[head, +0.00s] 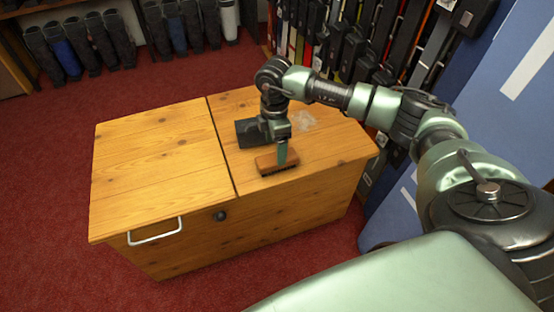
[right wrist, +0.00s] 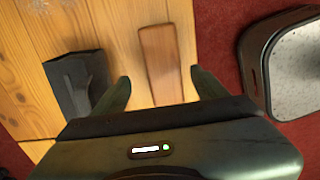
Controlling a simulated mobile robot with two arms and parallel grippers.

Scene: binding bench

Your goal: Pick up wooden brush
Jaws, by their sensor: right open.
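The wooden brush (head: 265,163) lies on the right part of the wooden bench top, near its front edge, with dark bristles underneath. In the right wrist view its long brown back (right wrist: 160,62) points away from me, between the lines of my two fingers. My right gripper (head: 283,155) is over the brush, pointing down, and hides part of it. In the right wrist view the gripper (right wrist: 164,88) is open, with a finger to each side of the brush's near end. I cannot tell how far above it the fingertips are. My left gripper is not in view.
A black open-topped holder (head: 248,133) stands behind and left of the brush; it shows close to the left finger in the right wrist view (right wrist: 78,82). A clear, faint object (head: 306,121) lies farther back. The left bench top (head: 155,155) is bare.

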